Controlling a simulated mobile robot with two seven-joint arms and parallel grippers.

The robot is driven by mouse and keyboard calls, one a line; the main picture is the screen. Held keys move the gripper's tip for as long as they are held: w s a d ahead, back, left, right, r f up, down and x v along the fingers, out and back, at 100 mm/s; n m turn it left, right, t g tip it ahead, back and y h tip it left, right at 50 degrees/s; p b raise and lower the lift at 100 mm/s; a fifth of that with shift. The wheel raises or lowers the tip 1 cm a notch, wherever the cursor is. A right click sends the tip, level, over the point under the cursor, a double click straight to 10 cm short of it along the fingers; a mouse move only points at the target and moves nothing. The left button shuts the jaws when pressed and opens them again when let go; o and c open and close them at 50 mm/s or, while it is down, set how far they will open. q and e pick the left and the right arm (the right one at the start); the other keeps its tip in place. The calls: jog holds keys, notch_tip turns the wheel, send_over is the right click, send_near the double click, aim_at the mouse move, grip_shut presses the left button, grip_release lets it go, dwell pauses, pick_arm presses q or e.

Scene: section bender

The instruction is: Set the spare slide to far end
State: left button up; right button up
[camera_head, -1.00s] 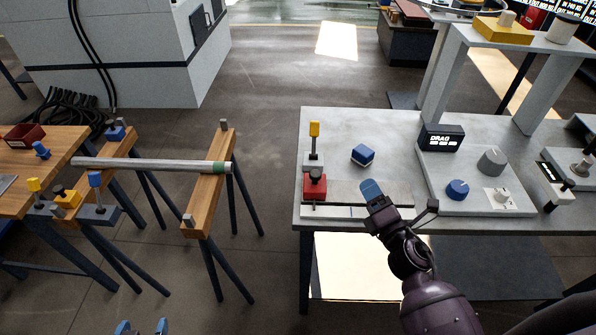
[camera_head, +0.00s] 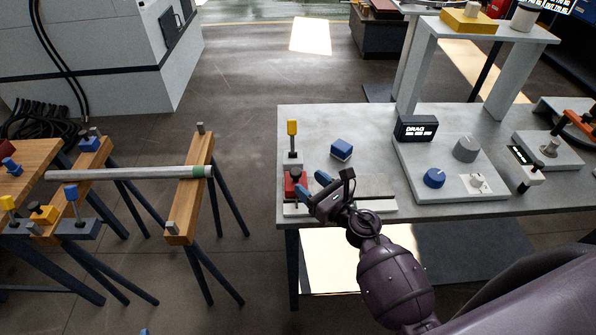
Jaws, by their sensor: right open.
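The spare slide looks to be the red block (camera_head: 289,186) with a dark knob. It sits at the left end of a pale rail (camera_head: 375,187) along the front of the grey bench. My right gripper (camera_head: 311,185) is open, its blue fingertips just right of the red block and partly covering it. I cannot tell whether they touch it. The gripper also hides part of the rail. Only a small blue tip of my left gripper (camera_head: 143,332) shows at the bottom edge.
A yellow-topped lever (camera_head: 292,136) stands behind the red block, and a blue cube (camera_head: 341,149) lies behind the rail. A control panel with a DRAG display (camera_head: 415,128) is to the right. Wooden trestles (camera_head: 186,220) carry a grey bar (camera_head: 120,174) at left.

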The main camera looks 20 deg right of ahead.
aim_at(300, 175)
jog(key=shift+x, duration=2.6)
jog(key=shift+d, duration=0.1)
grip_shut()
